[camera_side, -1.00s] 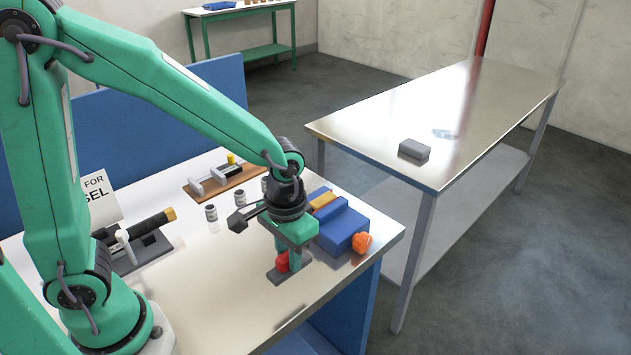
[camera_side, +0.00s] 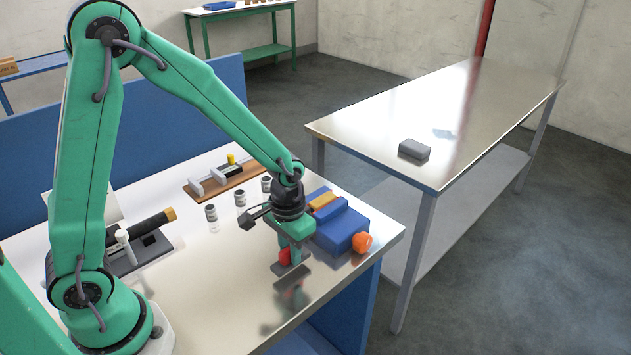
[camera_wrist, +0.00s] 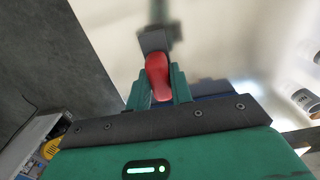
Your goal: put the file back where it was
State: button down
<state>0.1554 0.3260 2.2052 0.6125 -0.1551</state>
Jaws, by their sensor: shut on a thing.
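My gripper (camera_side: 288,256) is shut on the red handle (camera_wrist: 159,77) of a tool with a flat dark grey part (camera_wrist: 152,41) beyond it. I cannot tell for sure that this tool is the file. In the side view the grey part (camera_side: 291,271) is low over the bare front of the shiny bench (camera_side: 222,290), and I cannot tell whether it touches. The red handle also shows between my fingers in the side view (camera_side: 284,257).
A blue stepped block (camera_side: 345,231) with a tan piece and an orange knob (camera_side: 362,242) stands close right. Several small jars (camera_side: 240,198), a wooden rack (camera_side: 222,178) and a dark cylinder on a grey stand (camera_side: 150,228) lie behind and left. A grey block (camera_side: 413,150) rests on the far table.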

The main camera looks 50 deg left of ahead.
jog(key=shift+f, duration=1.05)
jog(key=shift+f, duration=0.15)
jog(key=c, duration=1.3)
grip_release()
jog(key=shift+o, duration=0.2)
notch_tip(320, 180, up, 12)
jog(key=shift+r, duration=0.2)
